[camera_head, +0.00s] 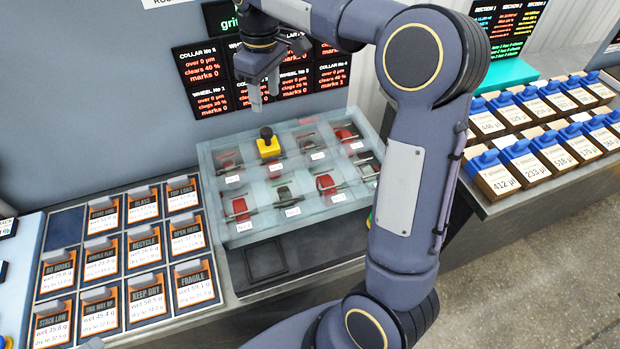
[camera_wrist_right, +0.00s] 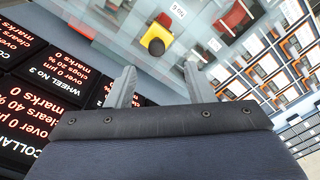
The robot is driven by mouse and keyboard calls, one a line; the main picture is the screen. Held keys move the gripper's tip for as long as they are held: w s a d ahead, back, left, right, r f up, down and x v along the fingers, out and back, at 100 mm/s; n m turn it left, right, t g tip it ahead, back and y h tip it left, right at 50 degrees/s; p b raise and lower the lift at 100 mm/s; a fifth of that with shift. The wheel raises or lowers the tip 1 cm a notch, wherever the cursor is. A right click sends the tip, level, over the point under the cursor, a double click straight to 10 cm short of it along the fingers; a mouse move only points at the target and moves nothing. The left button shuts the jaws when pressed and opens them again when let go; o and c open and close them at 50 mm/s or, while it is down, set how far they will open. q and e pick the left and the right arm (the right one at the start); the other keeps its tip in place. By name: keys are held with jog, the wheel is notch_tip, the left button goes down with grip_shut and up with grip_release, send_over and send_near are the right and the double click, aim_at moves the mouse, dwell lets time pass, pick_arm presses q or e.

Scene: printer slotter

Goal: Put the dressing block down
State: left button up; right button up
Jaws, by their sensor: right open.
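A yellow block with a black knob (camera_head: 268,147), the likeliest dressing block, sits upright in the back row of the pale glassy compartment tray (camera_head: 245,236). It also shows in the right wrist view (camera_wrist_right: 157,35), beyond the fingertips. My right gripper (camera_head: 264,98) is open and empty, its fingers pointing down above and behind the tray's back edge, apart from the block. In the right wrist view, the two fingers (camera_wrist_right: 158,78) stand apart with nothing between them. My left gripper is not in view.
Other tray compartments hold red and dark pieces (camera_head: 240,208) with white tags. A rack of labelled cards (camera_head: 103,217) stands left. Several blue-handled blocks (camera_head: 497,172) stand right. Dark score boards (camera_head: 205,77) hang on the wall close behind the gripper. My right arm hides part of the tray's right side.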

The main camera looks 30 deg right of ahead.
jog(key=s+m+t+y, duration=0.2)
jog(key=s+m+t, duration=0.15)
jog(key=s, duration=1.25)
jog(key=s+a+f+m+t, duration=0.1)
jog(key=s+a+f+m, duration=0.1)
jog(key=s, duration=0.3)
jog(key=s+a+f+m+y, duration=0.1)
jog(key=s+a+f+m, duration=0.1)
jog(key=s+f, duration=0.3)
jog(key=shift+s+a+t+y, duration=0.3)
jog(key=shift+s+a+t, duration=0.1)
jog(key=shift+s, duration=0.25)
